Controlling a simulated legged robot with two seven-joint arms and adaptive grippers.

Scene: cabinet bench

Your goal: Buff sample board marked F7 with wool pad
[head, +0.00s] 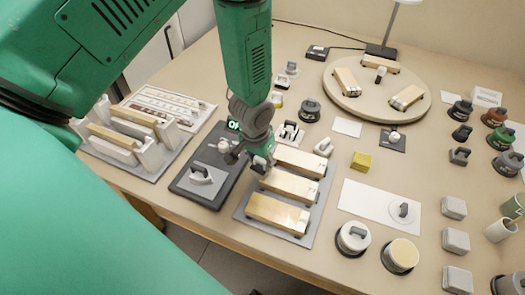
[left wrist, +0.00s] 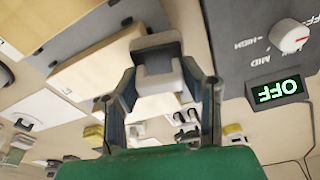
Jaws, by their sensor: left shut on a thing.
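My left gripper (head: 262,158) is above the tray between the control unit and the boards. In the left wrist view its fingers (left wrist: 163,90) are shut on a grey blocky piece (left wrist: 157,62); whether this is part of the wool pad I cannot tell. Three wooden boards, near (head: 278,213), middle (head: 290,186) and far (head: 300,160), lie on a grey tray (head: 312,225). More boards lie on a round turntable (head: 372,112). No F7 mark is legible. Round pads, one white (head: 353,238) and one cream-topped (head: 401,254), stand at the front right. My right gripper is not in view.
A dark control unit (head: 190,190) reads OFF on its display (left wrist: 277,91). A rack (head: 135,140) stands at the left. A white sheet (head: 375,208), yellow block (head: 361,161) and several handled blocks occupy the right side. Bare table shows around the white sheet.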

